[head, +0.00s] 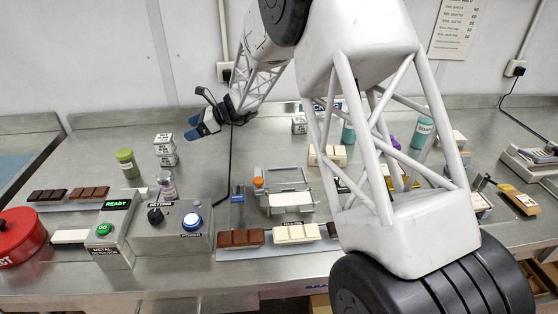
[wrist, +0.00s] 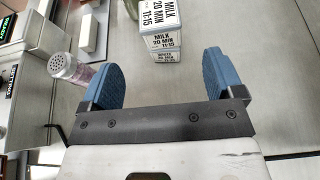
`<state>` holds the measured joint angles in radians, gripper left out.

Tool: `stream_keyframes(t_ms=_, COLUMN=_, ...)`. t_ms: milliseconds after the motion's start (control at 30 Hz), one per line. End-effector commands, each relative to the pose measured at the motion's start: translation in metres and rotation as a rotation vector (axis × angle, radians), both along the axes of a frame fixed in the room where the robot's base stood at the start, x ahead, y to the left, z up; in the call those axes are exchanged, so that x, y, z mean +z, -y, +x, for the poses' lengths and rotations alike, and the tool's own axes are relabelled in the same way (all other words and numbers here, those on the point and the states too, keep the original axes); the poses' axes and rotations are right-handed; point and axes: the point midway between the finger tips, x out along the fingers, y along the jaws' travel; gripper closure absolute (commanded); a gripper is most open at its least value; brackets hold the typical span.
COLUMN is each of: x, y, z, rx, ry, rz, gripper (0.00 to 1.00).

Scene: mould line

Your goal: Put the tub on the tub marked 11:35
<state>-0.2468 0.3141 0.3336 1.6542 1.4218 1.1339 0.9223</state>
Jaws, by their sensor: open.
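Two white tubs stand stacked at the left of the bench in the head view. The upper tub (head: 163,139) reads MILK, 20 MIN, 11:15 in the wrist view (wrist: 163,38). The lower tub (head: 166,159) begins WHITE, 20 MIN in the wrist view (wrist: 167,57); its time is not legible. My gripper (head: 203,125) is open and empty, to the right of the stack and apart from it. In the wrist view the stack shows beyond and between my blue fingertips (wrist: 158,62). Another white tub (head: 299,124) stands at the back, beside my arm; its label is too small to read.
A green bottle (head: 126,162) stands left of the stack and a clear shaker (head: 166,186) in front of it; the shaker also shows in the wrist view (wrist: 72,70). The control box (head: 170,218) is nearer. Bare steel lies right of the stack. My arm hides part of the right bench.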

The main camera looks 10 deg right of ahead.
Motion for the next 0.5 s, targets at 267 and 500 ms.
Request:
stream_keyframes(t_ms=267, x=0.007, y=0.006, z=-0.006, rx=0.011, ry=0.022, rz=-0.014, gripper=0.13)
stream_keyframes(t_ms=500, x=0.031, y=0.032, z=-0.038, rx=0.072, ry=0.116, rz=-0.084, gripper=0.13)
